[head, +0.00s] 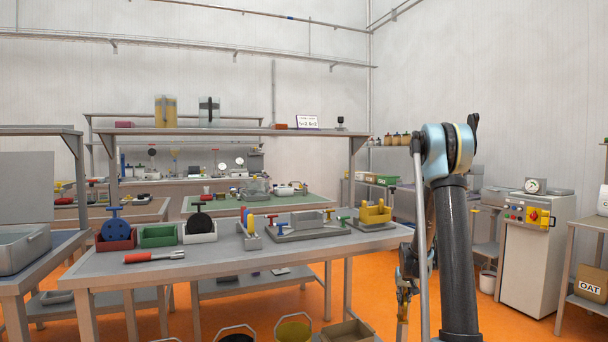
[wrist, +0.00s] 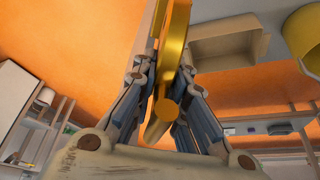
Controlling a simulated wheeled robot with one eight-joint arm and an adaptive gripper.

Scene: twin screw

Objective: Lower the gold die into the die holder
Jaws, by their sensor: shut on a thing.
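The gold die (wrist: 177,25) shows nearly edge-on in the wrist view, with a round gold stem end (wrist: 167,109) below it. My gripper (wrist: 166,75) is shut on it, a finger on each side. In the head view my gripper (head: 404,290) hangs low beside the table's right end, below the tabletop and partly behind my arm. The die is small there. On the table are a red box with a blue disc (head: 115,233), a green box (head: 158,235) and a white box with a black disc (head: 199,228). I cannot tell which piece is the die holder.
A grey fixture (head: 297,226) and a yellow block (head: 375,214) stand on the table (head: 215,259). A red-handled tool (head: 153,256) lies at its front. A control cabinet (head: 532,265) stands right.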

